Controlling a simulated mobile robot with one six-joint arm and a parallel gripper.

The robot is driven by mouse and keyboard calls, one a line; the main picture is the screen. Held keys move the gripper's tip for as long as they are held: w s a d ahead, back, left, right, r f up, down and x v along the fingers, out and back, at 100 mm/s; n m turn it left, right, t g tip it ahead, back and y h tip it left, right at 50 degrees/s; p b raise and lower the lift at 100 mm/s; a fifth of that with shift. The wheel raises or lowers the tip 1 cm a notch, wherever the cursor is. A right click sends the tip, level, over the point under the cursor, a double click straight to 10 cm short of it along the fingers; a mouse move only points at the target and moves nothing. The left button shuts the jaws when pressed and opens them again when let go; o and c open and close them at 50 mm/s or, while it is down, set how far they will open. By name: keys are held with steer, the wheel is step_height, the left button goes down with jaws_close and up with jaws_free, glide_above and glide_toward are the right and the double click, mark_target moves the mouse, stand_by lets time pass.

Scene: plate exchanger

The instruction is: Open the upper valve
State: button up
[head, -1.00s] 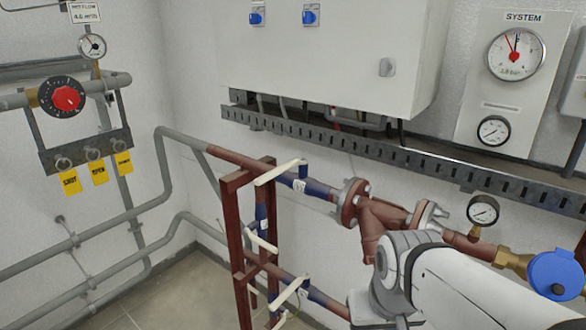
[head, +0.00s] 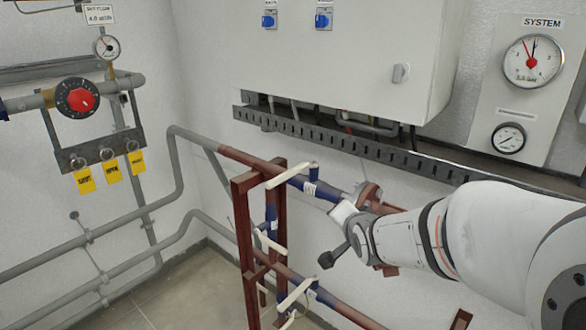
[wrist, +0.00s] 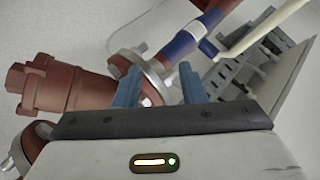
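The upper valve is a blue body (head: 322,190) on the upper red pipe, with a long cream lever (head: 288,176) that slants down to the left across the top of a dark red frame. In the wrist view the blue valve body (wrist: 184,42) and its cream lever (wrist: 262,34) show at the top, beyond the fingers. My gripper (wrist: 160,84) is open, with its two blue-grey fingers apart and nothing held. A pipe flange lies behind the fingers in that view. The gripper appears apart from the lever. In the head view my arm comes in from the right, and the fingertips are not clear.
Two more cream levers (head: 268,243) (head: 296,294) sit below on the red frame (head: 245,225). A flanged red fitting (wrist: 65,85) is close to my gripper. A slotted tray (head: 340,145) runs under the white cabinet (head: 350,50). The floor at left is clear.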

mark_target(289, 178)
steer(key=w+a+r+m+t+y, duration=0.1)
steer(key=w+a+y, duration=0.1)
steer(key=a, duration=0.1)
steer(key=w+a+r+m+t+y, duration=0.1)
steer(key=w+a+r+y, duration=0.1)
steer(key=a, duration=0.2)
steer(key=w+a+r+m+t+y+p, duration=0.1)
steer(key=w+a+y, duration=0.1)
steer(key=a+y, duration=0.1)
steer(key=shift+w+a+r+m, duration=0.2)
steer(key=shift+r+m, duration=0.1)
steer(key=shift+m, duration=0.1)
steer(key=p+x, duration=0.1)
steer(key=x, duration=0.6)
steer(key=shift+r, duration=0.1)
steer(key=shift+d, duration=0.1)
jaws_close()
